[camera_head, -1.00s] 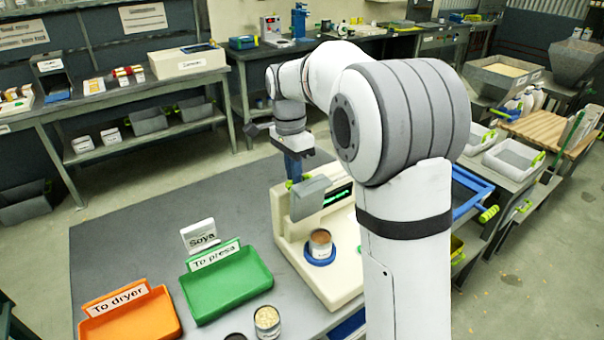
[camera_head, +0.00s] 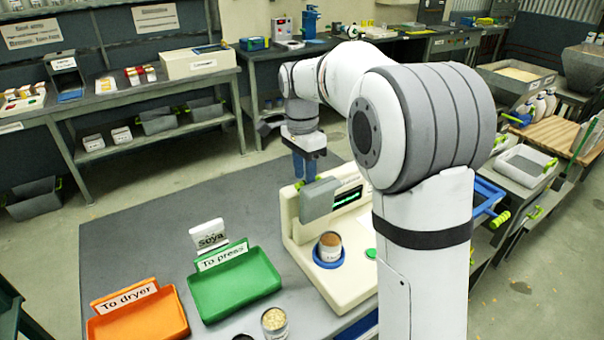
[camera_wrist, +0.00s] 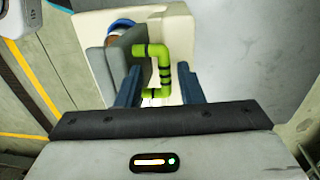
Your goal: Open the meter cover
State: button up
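The meter (camera_head: 352,283) is a cream box with a lit green display, standing on the grey table. Its grey cover (camera_head: 319,200) stands raised at the back left of the meter, clear of the sample cup (camera_head: 330,243) on a blue ring, which is uncovered. In the wrist view the cover (camera_wrist: 97,66) carries a bright green handle (camera_wrist: 164,68). My gripper (camera_head: 305,178) is behind the cover. In the wrist view its two blue fingers (camera_wrist: 160,86) are apart, one on each side of the handle, with gaps visible. Whether either finger touches the handle is unclear.
A green "To press" tray (camera_head: 235,292) and an orange "To dryer" tray (camera_head: 140,318) lie left of the meter. An open can (camera_head: 274,322) stands near the front. A "Soya" sign (camera_head: 208,235) stands behind the green tray.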

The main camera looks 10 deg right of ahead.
notch_tip(320, 180, up, 7)
jog(key=shift+w+a, duration=0.15)
jog(key=shift+w, duration=0.1)
